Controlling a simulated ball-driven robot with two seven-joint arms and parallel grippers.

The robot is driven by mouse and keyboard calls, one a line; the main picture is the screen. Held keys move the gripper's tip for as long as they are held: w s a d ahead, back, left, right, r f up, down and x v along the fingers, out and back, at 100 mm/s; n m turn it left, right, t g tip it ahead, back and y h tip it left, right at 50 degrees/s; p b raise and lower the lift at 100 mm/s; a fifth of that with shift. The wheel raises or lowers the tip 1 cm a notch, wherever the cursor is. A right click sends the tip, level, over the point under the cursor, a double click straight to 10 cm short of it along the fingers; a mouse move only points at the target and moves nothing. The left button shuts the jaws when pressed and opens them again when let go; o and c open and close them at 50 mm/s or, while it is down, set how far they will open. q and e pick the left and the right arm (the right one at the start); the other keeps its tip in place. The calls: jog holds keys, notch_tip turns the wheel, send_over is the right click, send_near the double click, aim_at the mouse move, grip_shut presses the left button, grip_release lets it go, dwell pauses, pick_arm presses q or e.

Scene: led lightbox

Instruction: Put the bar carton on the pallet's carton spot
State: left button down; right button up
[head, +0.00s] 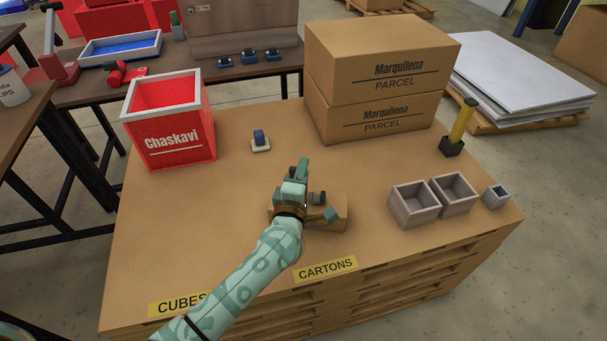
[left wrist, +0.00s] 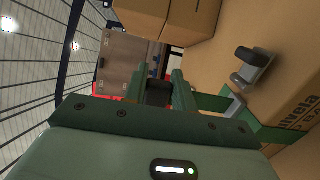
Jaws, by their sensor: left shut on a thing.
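The bar carton (head: 316,224) is a small brown box with a dark grip piece on its top. It is on or just above the pallet top (head: 215,235), behind the CARTONS label (head: 325,269); I cannot tell whether it touches. My left gripper (head: 312,191) is at the carton and shut on it. The arm and hand hide part of its top and left side. In the left wrist view, printed brown cardboard (left wrist: 300,98) shows at the right, close to the green fingers. My right gripper is not in view.
A red Chaskavi crate (head: 170,143) stands at the back left, with a small blue-topped piece (head: 259,138) beside it. Marquilena parcels (head: 375,85) are stacked behind. Grey open boxes (head: 413,213) and a yellow-handled tool (head: 461,125) stand right. A CUBES label (head: 178,306) marks the front left.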

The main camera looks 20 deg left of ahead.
pick_arm(q)
jog(key=c, duration=1.1)
grip_release()
jog(key=shift+c, duration=0.2)
jog(key=shift+s+r, duration=0.15)
jog(key=s+d+p, duration=0.1)
jog(key=s+p, duration=0.2)
jog(key=s, duration=0.8)
jog(key=shift+s+d, duration=0.3)
jog(key=shift+s, duration=0.1)
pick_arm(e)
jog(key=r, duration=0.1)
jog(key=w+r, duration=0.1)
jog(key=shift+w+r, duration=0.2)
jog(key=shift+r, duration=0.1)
